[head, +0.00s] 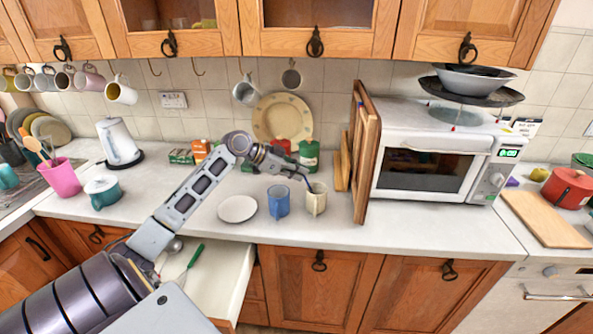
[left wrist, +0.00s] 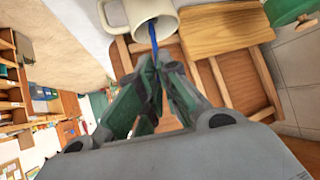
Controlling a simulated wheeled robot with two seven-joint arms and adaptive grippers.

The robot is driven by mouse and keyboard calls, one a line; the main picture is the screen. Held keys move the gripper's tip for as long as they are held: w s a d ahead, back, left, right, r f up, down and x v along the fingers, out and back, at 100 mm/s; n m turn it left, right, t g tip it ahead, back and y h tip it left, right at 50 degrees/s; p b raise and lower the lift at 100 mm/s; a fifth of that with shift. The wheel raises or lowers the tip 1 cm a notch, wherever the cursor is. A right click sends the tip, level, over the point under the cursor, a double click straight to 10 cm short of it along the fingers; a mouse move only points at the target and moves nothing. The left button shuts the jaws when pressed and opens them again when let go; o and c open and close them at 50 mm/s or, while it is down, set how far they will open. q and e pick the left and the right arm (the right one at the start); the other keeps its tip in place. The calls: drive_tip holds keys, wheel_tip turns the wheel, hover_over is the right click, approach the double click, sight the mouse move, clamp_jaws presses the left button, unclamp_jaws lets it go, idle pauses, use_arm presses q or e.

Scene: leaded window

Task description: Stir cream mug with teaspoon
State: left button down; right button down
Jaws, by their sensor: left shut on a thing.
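The cream mug (head: 317,201) stands upright on the counter, right of a blue mug (head: 278,201). My left gripper (head: 299,174) is just above and left of it, shut on the blue-handled teaspoon (head: 308,185). The teaspoon slants down into the mug's mouth; its bowl end is hidden inside. In the left wrist view the shut fingers (left wrist: 156,64) hold the blue teaspoon (left wrist: 153,34), which runs into the cream mug (left wrist: 146,10). The fingers are outside the mug. My right gripper is not in view.
A white plate (head: 237,209) lies left of the blue mug. A wooden board (head: 366,150) stands upright right of the cream mug, against the microwave (head: 428,160). An open drawer (head: 225,278) below holds a green-handled utensil (head: 195,257). Tins and packets stand behind.

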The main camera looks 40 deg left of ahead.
use_arm(q)
drive_tip(key=shift+w+d+f+b, duration=0.15)
drive_tip(key=shift+w+f+b, duration=0.1)
drive_tip(key=shift+f, duration=0.35)
drive_tip(key=shift+w+d+f+b, duration=0.1)
drive_tip(key=shift+w+f+b, duration=0.1)
drive_tip(key=shift+f, duration=0.45)
drive_tip(key=shift+w+d+f+b, duration=0.15)
drive_tip(key=shift+w+f, duration=0.1)
drive_tip(key=shift+f, duration=0.35)
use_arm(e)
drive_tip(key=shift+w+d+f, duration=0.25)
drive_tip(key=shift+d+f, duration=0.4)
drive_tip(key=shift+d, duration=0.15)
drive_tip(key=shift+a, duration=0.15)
use_arm(q)
drive_tip(key=shift+w, duration=0.15)
